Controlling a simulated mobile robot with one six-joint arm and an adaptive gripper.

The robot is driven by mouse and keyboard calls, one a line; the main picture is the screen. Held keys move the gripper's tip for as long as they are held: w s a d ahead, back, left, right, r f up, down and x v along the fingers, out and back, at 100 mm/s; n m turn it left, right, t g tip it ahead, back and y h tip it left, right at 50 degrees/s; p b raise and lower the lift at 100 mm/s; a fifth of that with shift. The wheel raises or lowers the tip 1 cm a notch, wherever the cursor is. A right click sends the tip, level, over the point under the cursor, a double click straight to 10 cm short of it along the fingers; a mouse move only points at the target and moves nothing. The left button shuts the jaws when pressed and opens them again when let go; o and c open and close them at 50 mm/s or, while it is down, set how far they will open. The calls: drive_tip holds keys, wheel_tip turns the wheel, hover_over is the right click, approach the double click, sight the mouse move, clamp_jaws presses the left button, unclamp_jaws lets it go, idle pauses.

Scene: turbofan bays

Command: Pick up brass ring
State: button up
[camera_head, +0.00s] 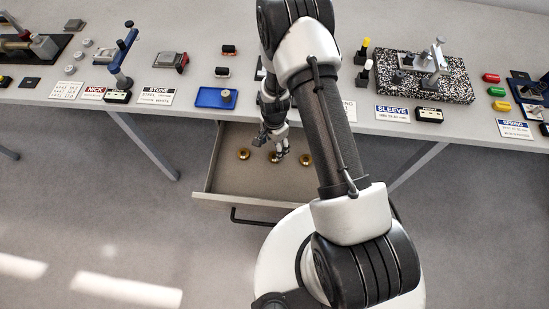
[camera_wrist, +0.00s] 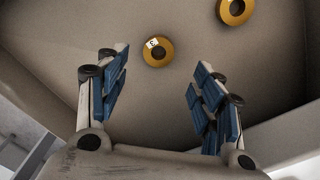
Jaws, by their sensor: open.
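Brass rings lie on the floor of the open drawer (camera_head: 225,183). One brass ring (camera_head: 244,153) is at the left and another (camera_head: 305,159) is at the right in the head view. My gripper (camera_head: 278,154) is inside the drawer area between them, and largely hides what is under it. In the wrist view my gripper (camera_wrist: 160,80) is open and empty. A brass ring (camera_wrist: 158,52) with a small white tag bearing a dark mark lies just beyond the fingertips, between their lines. A second brass ring (camera_wrist: 236,11) is at the upper right, partly cut off.
The drawer's walls close in around my gripper. The bench (camera_head: 345,95) overhangs the drawer's back. On it are a blue tray (camera_head: 205,98), label cards, a speckled plate (camera_head: 455,85) and several small parts. The drawer floor around the rings is bare.

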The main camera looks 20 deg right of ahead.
sight(274, 156)
drive_tip(key=shift+f+b, duration=0.95)
drive_tip(key=shift+f, duration=2.65)
drive_tip(key=shift+s+r, duration=0.1)
drive_tip(key=shift+c, duration=0.2)
drive_tip(key=c, duration=1.2)
